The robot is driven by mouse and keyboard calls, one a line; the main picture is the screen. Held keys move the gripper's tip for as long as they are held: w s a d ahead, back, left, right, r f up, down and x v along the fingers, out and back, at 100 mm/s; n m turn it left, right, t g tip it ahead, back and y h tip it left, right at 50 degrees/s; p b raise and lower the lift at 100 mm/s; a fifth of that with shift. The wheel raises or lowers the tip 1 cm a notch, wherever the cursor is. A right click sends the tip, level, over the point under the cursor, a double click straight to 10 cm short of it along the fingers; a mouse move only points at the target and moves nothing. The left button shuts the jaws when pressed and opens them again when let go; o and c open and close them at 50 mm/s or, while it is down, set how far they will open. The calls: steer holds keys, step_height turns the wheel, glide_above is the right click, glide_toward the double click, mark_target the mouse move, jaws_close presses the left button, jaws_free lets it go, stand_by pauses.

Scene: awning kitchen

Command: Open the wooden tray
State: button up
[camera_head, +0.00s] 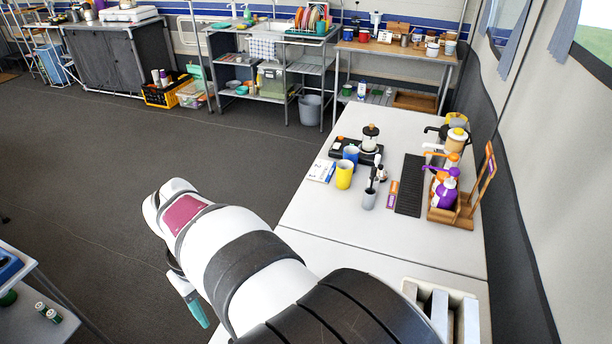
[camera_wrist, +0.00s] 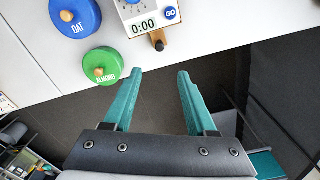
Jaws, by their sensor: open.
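My gripper (camera_wrist: 159,85) has two teal fingers spread apart with nothing between them. In the wrist view they point toward a white table edge. Just beyond stands a white device (camera_wrist: 144,15) reading 0:00 with a blue GO button. A small brown wooden piece with a dark round knob (camera_wrist: 158,40) sticks out from its near side, ahead of the fingertips and apart from them. I cannot tell whether this is the tray's front. In the head view, part of my gripper (camera_head: 192,303) shows at the lower left, mostly hidden by my arm.
Blue OAT (camera_wrist: 75,17) and green ALMOND (camera_wrist: 103,66) lids sit left of the device. In the head view, a wooden caddy (camera_head: 463,218) with pump bottles stands on the right table (camera_head: 310,205), near cups and a burner. Dark floor (camera_head: 90,150) is open left of it.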

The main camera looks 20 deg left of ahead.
step_height(320, 180, down, 14)
steer(key=shift+d+f, duration=0.1)
steer(key=shift+c, duration=0.4)
jaws_close()
stand_by(1.0)
